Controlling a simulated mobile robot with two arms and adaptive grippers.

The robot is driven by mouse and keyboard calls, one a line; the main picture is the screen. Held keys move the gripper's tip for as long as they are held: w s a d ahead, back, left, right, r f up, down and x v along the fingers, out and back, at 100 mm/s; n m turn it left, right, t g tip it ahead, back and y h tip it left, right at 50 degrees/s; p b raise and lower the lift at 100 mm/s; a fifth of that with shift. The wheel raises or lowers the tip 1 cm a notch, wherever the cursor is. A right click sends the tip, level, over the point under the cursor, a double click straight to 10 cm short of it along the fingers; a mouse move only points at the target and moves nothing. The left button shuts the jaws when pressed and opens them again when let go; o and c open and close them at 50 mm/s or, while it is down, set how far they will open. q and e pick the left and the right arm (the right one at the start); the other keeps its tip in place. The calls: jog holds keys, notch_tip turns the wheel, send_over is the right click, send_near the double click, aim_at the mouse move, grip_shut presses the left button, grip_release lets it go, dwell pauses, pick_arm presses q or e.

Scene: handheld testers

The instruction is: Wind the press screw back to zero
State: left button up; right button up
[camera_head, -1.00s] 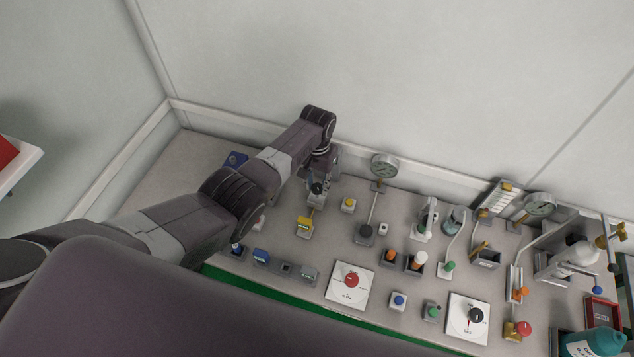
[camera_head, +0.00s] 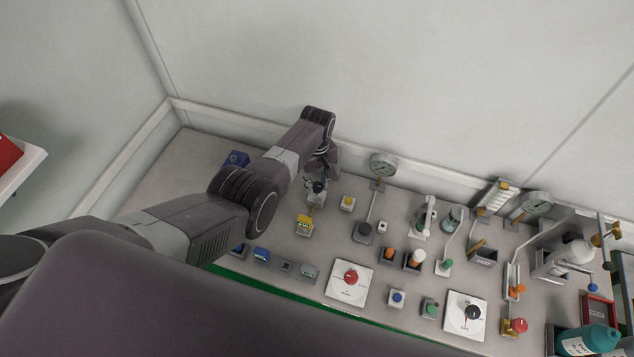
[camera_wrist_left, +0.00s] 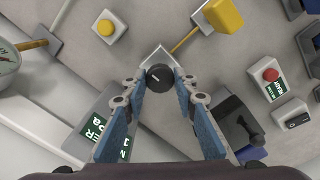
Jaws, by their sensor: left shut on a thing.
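A round black knob (camera_wrist_left: 159,77) with a white mark on its top sits on a small grey block (camera_wrist_left: 151,58) in the left wrist view. It is the likely press screw, though no label on it is readable. In the head view the knob (camera_head: 318,187) is partly covered by my left wrist. My left gripper (camera_wrist_left: 160,80) points down at it, its two blue-padded fingers on opposite sides and the tips shut on the knob. In the head view the left gripper (camera_head: 316,184) is small and partly hidden. My right gripper is not in view.
A yellow block (camera_head: 304,224) and a yellow button (camera_head: 347,203) stand close to the knob. A gauge (camera_head: 383,165) stands behind, right. A red dial (camera_head: 350,278), a black dial (camera_head: 472,312) and several small devices crowd the bench. The bench's back left is mostly clear.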

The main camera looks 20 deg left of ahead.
pick_arm(q)
jog(key=n, duration=1.4)
jog(key=shift+f+n+b, duration=0.1)
jog(key=shift+n+b, duration=0.2)
jog(key=shift+b, duration=0.05)
jog(key=n+b, duration=0.1)
jog(key=n, duration=0.4)
jog(key=n+b, duration=0.1)
jog(key=n, duration=0.5)
jog(key=shift+s+b, duration=0.15)
jog(key=shift+b, duration=0.15)
jog(key=o, duration=1.2)
jog(key=shift+c, duration=0.2)
